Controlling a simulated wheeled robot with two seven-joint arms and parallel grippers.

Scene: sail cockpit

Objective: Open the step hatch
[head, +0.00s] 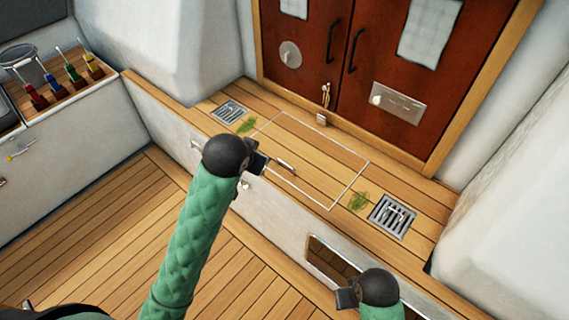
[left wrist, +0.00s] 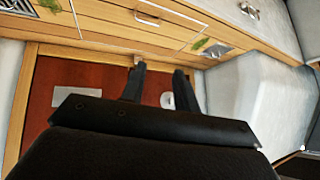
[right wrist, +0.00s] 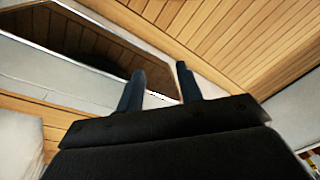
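The step hatch (head: 318,160) is a wooden panel outlined by a pale seam in the step below the red doors. It looks shut and flush with the planks. A small bar handle (head: 286,165) lies near its front edge; the handle also shows in the left wrist view (left wrist: 147,18). My left gripper (head: 261,164) appears just left of the handle in the head view, apart from it. Its two fingers are spread and empty in the left wrist view (left wrist: 160,78). My right gripper (head: 346,298) is low, near the step's front face; its fingers are apart and empty (right wrist: 162,82).
Metal drain grates (head: 392,216) and (head: 230,111) flank the hatch, with green weed tufts (head: 358,201) beside them. A dark recessed opening (head: 333,259) is in the step's front face. Red doors (head: 345,60) stand behind. A box of coloured-handled tools (head: 62,82) is at left.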

